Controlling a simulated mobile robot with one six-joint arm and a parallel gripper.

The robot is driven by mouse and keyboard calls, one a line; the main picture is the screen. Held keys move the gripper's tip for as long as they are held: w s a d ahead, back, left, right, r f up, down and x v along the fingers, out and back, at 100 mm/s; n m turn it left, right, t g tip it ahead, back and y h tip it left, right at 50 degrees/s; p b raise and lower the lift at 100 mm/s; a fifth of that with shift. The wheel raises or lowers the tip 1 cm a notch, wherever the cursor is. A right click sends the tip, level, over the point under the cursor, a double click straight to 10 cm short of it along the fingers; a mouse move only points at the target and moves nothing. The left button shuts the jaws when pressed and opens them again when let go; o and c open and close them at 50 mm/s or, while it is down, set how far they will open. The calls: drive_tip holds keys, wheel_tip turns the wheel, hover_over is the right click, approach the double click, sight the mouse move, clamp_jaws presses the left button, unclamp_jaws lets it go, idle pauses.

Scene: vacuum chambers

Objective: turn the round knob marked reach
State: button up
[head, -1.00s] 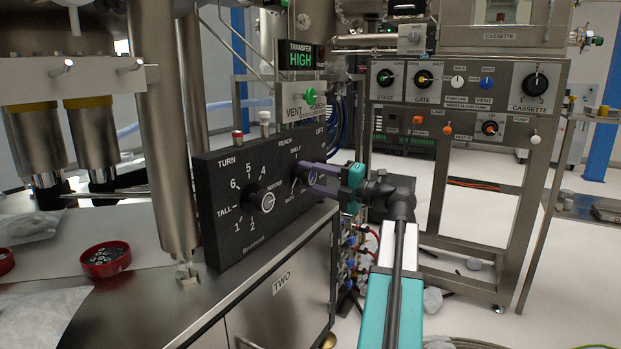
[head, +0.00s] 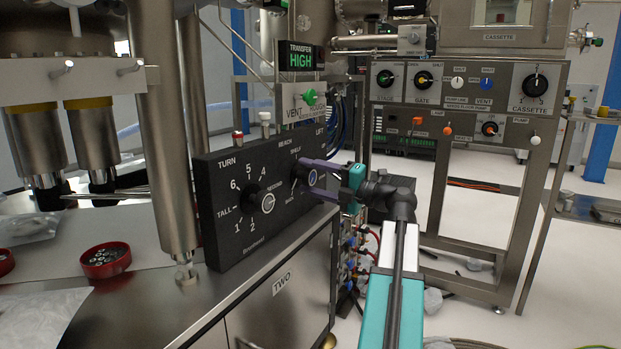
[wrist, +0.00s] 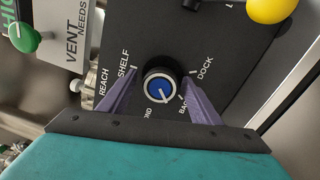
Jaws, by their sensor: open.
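The reach knob (wrist: 159,86) is round and black with a blue face and a white pointer line. In the wrist view the line points toward the lower edge, between the partly hidden lower labels. SHELF, REACH and DOCK labels surround it. In the head view the knob (head: 313,177) is at the right end of the black panel (head: 225,235). My gripper (wrist: 160,82) is open, with its purple fingers on either side of the knob. In the head view my gripper (head: 307,176) comes in from the right. I cannot tell whether the fingers touch the knob.
A TURN knob (head: 251,197) and a small grey knob (head: 268,201) sit left on the same panel. A yellow ball-shaped knob (wrist: 271,6) and a green VENT knob (wrist: 23,38) are near in the wrist view.

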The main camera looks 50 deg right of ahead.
drive_tip(key=v, duration=1.3)
drive_tip(key=shift+s, duration=0.35)
